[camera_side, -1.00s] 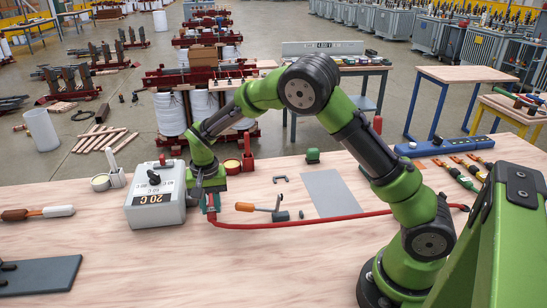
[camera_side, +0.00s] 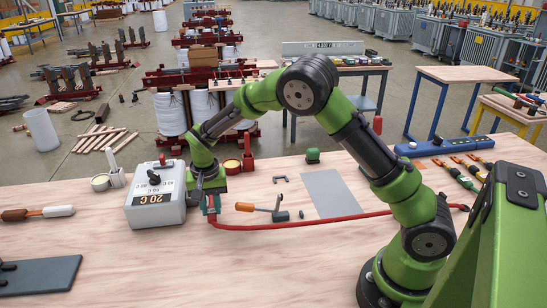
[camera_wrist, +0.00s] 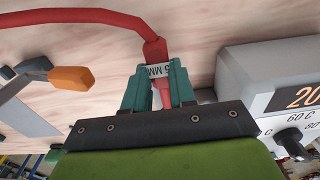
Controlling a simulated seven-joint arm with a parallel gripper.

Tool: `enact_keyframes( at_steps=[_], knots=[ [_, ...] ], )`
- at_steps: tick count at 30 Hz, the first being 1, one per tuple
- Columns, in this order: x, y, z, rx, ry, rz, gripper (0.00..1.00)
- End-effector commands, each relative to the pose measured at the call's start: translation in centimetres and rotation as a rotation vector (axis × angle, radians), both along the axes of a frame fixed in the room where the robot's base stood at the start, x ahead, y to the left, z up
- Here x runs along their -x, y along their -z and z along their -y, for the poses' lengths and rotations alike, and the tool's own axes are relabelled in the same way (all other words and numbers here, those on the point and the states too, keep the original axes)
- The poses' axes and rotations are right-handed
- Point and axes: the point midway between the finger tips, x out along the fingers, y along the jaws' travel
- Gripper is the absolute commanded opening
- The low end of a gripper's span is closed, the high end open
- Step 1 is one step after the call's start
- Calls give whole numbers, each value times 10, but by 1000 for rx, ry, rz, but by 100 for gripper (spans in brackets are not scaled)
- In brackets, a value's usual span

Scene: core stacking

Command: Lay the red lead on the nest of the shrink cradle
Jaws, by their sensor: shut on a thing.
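The red lead (camera_side: 320,222) runs in a curve across the bench from the right to my gripper (camera_side: 210,204). In the wrist view my gripper (camera_wrist: 158,92) is shut on the lead (camera_wrist: 120,20) near its end, at a white printed sleeve (camera_wrist: 157,70). The lead's tip shows between the teal fingers. The held end is low, close to the bench; whether it touches is unclear. A grey box marked 20 C (camera_side: 155,198) stands just left of my gripper; it also shows at right in the wrist view (camera_wrist: 245,75). I cannot clearly identify the shrink cradle or its nest.
Tape and a white holder stand behind the box. The front middle of the bench is clear.

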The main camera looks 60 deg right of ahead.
Motion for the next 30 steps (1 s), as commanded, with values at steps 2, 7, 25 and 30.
enact_keyframes(
  at_steps=[2, 7, 25, 30],
  knots=[
    [0, 0, 0, 0, 0, 1, 0],
    [0, 0, 0, 0, 0, 1, 0],
    [0, 5, 0, 0, 0, 0, 0],
    [0, 10, 0, 0, 0, 0, 0]
  ],
)
